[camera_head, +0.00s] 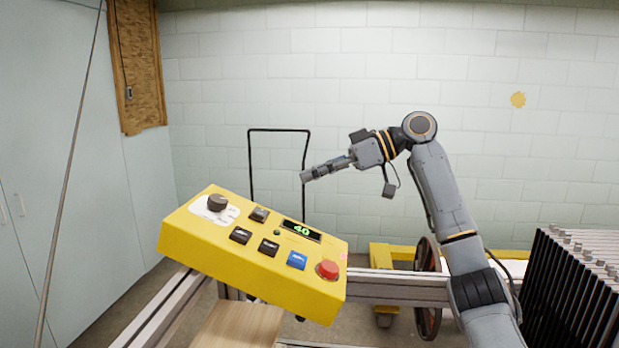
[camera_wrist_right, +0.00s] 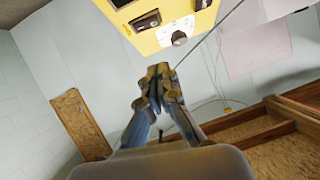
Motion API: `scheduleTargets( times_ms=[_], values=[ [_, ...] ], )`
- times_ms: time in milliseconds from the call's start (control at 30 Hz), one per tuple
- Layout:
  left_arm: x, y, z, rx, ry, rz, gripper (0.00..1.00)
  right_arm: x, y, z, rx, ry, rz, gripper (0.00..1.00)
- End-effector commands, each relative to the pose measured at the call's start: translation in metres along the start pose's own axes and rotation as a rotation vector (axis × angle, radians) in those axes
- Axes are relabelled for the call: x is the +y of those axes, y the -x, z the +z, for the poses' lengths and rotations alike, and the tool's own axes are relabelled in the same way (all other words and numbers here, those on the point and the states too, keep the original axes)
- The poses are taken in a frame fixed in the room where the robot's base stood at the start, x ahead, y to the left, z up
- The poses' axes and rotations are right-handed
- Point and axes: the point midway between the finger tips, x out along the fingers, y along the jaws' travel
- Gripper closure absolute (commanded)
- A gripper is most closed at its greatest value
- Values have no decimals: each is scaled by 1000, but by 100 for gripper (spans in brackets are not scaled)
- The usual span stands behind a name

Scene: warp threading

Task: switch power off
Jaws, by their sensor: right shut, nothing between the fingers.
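A yellow control box (camera_head: 250,262) sits tilted on a metal frame in the head view. A dark rotary knob (camera_head: 216,203) on a white label is at its left end. Several push buttons, a small display reading 40 (camera_head: 301,230) and a red button (camera_head: 327,269) are on its face. My right gripper (camera_head: 305,177) is shut and empty, above and behind the box, apart from it. In the right wrist view the gripper (camera_wrist_right: 158,78) shows below the knob (camera_wrist_right: 179,38) in the picture. My left gripper is not in view.
Metal rails (camera_head: 400,289) run beside and below the box. A rack of dark plates (camera_head: 575,285) stands at the right. A black wire frame (camera_head: 279,131) rises behind the box.

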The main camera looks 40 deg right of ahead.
Motion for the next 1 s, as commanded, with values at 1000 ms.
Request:
scheduleTargets(
  times_ms=[1000],
  values=[
    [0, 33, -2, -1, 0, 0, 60, 0, -102, 29, -1, -2, 1, 100]
  ],
)
